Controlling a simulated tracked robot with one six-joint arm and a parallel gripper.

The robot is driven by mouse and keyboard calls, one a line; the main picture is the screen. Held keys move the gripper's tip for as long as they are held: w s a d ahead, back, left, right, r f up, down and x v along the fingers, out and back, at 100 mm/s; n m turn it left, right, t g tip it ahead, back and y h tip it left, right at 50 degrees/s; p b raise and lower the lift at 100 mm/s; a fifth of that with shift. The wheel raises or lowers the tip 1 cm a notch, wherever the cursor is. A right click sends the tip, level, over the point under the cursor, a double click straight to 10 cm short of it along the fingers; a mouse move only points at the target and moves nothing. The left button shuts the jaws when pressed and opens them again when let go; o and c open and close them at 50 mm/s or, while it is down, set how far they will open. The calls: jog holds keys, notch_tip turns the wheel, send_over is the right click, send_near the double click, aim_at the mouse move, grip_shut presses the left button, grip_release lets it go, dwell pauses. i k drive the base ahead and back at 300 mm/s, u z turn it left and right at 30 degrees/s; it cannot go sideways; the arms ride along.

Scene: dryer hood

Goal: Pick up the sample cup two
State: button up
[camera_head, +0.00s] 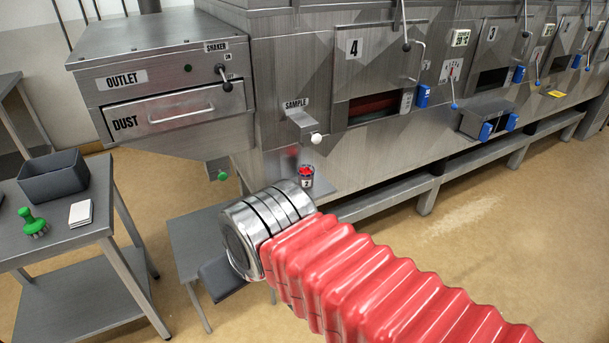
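The sample cup two (307,177) is a small clear cup marked "2" with red contents. It stands upright on a grey surface below the spout labelled SAMPLE, and the metal end section of my arm covers part of the area beside it. My arm, in red bellows, reaches in from the lower right and ends in this metal section just left of and in front of the cup. The fingers of my gripper are hidden, so I cannot see what they touch or hold.
The sample spout (301,125) with a white knob juts out above the cup. The steel dryer wall (285,75) stands behind. A side table (75,235) at left holds a dark bin (53,178), a green brush (33,223) and a white pad (81,213). Floor at right is clear.

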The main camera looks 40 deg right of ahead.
aim_at(306, 173)
jog(key=i, duration=0.85)
jog(key=u, duration=0.05)
